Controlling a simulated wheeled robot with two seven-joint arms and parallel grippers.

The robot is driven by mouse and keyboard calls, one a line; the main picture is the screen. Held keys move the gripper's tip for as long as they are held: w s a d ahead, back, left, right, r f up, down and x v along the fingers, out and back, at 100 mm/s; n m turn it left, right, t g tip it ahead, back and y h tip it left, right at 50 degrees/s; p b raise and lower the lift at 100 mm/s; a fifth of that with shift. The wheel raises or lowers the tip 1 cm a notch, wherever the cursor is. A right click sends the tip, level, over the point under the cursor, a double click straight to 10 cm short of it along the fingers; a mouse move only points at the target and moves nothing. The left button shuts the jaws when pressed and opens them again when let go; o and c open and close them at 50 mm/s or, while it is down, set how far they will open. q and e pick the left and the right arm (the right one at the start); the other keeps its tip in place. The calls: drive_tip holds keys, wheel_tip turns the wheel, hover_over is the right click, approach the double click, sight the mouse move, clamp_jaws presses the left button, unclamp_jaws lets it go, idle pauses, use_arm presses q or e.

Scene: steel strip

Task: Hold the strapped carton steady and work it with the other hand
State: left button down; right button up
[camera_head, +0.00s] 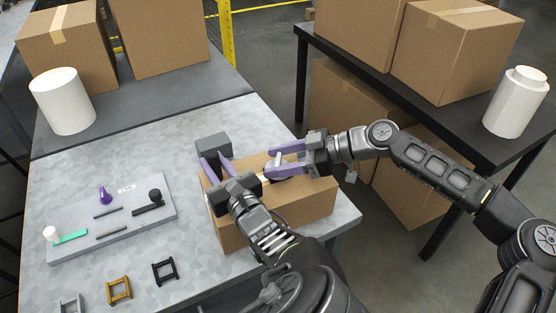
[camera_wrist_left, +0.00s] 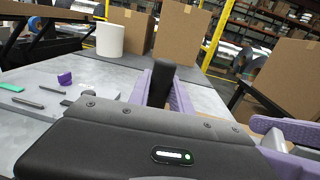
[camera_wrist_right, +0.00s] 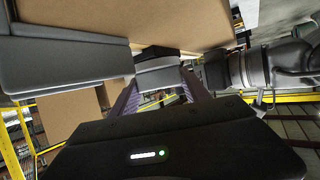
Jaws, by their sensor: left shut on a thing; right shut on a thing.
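The brown carton (camera_head: 305,205) sits on the steel tabletop, partly hidden by both my arms. My left gripper (camera_head: 214,160) reaches over its left part from the front. It is shut on a dark upright piece (camera_wrist_left: 160,82), which stands between its purple fingers in the left wrist view. A dark grey block (camera_head: 212,146) shows just beyond those fingertips. My right gripper (camera_head: 273,163) comes in from the right over the carton. It is shut on a small grey piece (camera_wrist_right: 158,74), seen between its fingers in the right wrist view. The strap cannot be made out clearly.
A grey board (camera_head: 110,225) on the left holds a purple piece (camera_head: 104,195), a green-handled piece (camera_head: 70,237) and dark bars. Small frames (camera_head: 119,290) lie in front. A white canister (camera_head: 62,100) and cartons (camera_head: 160,38) stand behind. A black table (camera_head: 450,155) stands right.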

drive_tip(key=shift+m+t, duration=0.5)
drive_tip(key=shift+t, duration=0.1)
drive_tip(key=shift+m+t+h, duration=0.4)
drive_tip(key=shift+m+t, duration=0.5)
drive_tip(key=shift+t, duration=0.1)
use_arm(q)
drive_tip(key=shift+d, duration=0.1)
use_arm(e)
drive_tip(key=m+t, duration=0.1)
drive_tip(key=m+t+h, duration=0.2)
drive_tip(key=m+t, duration=0.1)
drive_tip(key=shift+s+a+f, duration=0.15)
drive_tip(key=shift+s+a, duration=0.05)
drive_tip(key=shift+a, duration=0.05)
drive_tip(key=shift+d+m+t+h, duration=0.1)
drive_tip(key=shift+m+t+h, duration=0.3)
drive_tip(key=shift+m+h, duration=0.15)
drive_tip(key=shift+w, duration=0.1)
drive_tip(key=o, duration=1.4)
drive_tip(key=shift+w+d, duration=0.1)
